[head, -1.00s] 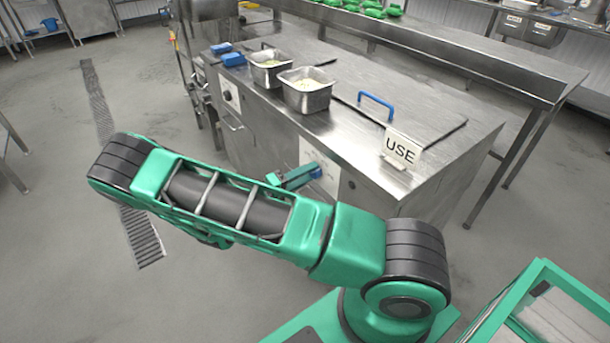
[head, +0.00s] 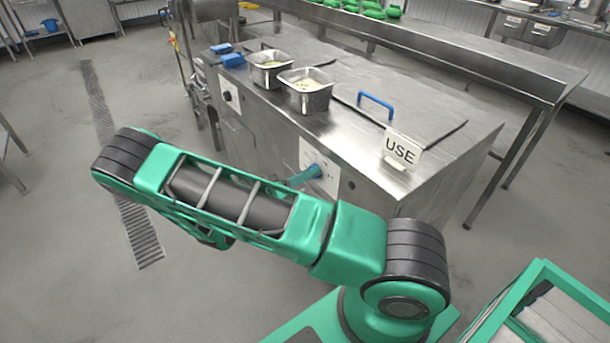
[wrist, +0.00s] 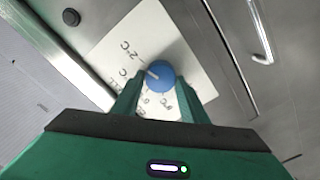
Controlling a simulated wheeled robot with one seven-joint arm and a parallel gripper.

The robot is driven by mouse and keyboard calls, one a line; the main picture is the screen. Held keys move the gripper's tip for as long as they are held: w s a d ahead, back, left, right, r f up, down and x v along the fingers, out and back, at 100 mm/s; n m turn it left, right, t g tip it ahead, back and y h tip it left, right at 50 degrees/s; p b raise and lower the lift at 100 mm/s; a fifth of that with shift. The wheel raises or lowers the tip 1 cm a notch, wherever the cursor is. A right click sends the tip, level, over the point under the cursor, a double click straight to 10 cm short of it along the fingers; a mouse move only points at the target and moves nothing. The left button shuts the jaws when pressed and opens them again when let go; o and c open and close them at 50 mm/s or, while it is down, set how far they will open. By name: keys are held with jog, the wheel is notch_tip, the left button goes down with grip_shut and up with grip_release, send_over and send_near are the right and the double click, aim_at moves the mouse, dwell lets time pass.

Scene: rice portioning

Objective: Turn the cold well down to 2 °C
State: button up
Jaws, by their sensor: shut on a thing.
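The cold well's control is a round blue knob (wrist: 160,76) on a white dial plate (wrist: 192,62) marked with temperatures. The "2°C" mark reads at the plate's upper left in the wrist view. A white pointer line on the knob points to the left side, below the 2°C mark; its exact setting is hard to tell. My gripper (wrist: 158,92) is shut on the knob, a finger on each side, hiding the plate's lower marks. In the head view the dial plate (head: 330,182) is on the counter front, and my gripper (head: 304,177) reaches it, partly hidden by my arm.
The steel counter (head: 350,145) carries two pans of food (head: 306,92), a lid with a blue handle (head: 376,104) and a "USE" sign (head: 401,150). Another dial (head: 229,97) is further left on its front. A handle (wrist: 262,50) lies right of the plate. Floor to the left is clear.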

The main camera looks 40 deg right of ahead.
jog(key=shift+f, duration=0.25)
jog(key=o, duration=1)
jog(key=shift+r, duration=0.1)
jog(key=shift+o, duration=0.2)
jog(key=a, duration=1)
jog(key=shift+a, duration=0.4)
jog(key=shift+s, duration=0.1)
